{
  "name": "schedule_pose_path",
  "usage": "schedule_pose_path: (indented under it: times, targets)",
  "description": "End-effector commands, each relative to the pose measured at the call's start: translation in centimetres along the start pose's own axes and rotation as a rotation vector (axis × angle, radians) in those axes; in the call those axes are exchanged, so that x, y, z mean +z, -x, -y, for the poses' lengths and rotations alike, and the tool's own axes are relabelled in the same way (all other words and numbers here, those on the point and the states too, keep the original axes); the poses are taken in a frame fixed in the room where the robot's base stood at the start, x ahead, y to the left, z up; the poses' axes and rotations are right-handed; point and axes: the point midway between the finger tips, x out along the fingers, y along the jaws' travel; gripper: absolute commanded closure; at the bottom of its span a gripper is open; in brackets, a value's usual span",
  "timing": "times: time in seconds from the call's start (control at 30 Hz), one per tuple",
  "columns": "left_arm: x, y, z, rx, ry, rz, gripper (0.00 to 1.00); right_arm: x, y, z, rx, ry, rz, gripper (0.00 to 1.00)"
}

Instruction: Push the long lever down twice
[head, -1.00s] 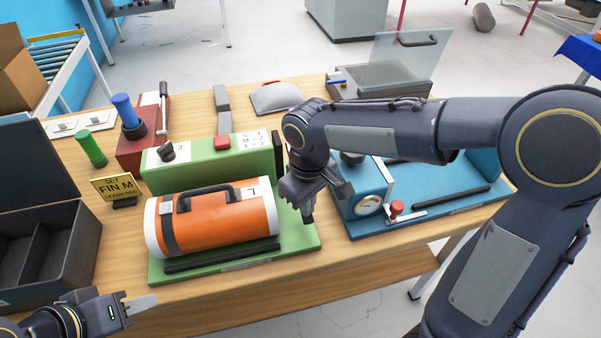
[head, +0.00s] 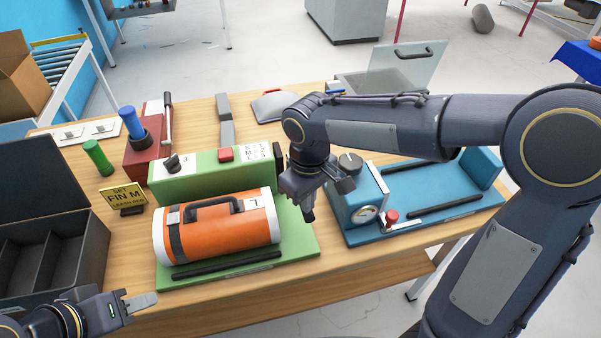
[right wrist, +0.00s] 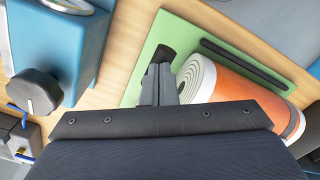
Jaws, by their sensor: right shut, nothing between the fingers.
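A lever with a metal arm and dark grip (head: 167,117) stands upright on the red box (head: 145,158) at the table's back left. A long flat grey bar (head: 225,121) lies behind the green box (head: 205,179); I cannot tell which of these is the long lever. My right gripper (head: 308,214) is shut and empty, pointing down over the right end of the green board (head: 296,243), beside the orange roll (head: 222,232). It also shows in the right wrist view (right wrist: 162,75). My left gripper (head: 140,304) is low at the left, over the front table edge; its jaw state is unclear.
A black open case (head: 55,255) is at the left. A sign (head: 124,195) and a green cylinder (head: 97,157) stand beside it. My right forearm covers part of the back right.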

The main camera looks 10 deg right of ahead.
Motion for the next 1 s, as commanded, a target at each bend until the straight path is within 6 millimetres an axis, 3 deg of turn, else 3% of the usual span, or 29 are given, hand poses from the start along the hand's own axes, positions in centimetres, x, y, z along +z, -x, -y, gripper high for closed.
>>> schedule_pose_path:
  times: [0.03,0.6,1.0]
  targets:
    - [-0.4,0.8,-0.3,0.000,0.000,0.000,0.64,0.0,1.0,0.0,0.000,0.000,0.000,1.00]
    - [-2.4,4.8,-2.2,0.000,0.000,0.000,0.64,0.0,6.7,0.0,0.000,0.000,0.001,1.00]
    - [-2.4,4.8,-2.2,0.000,0.000,0.000,0.64,0.0,6.9,0.0,0.000,0.000,0.001,1.00]
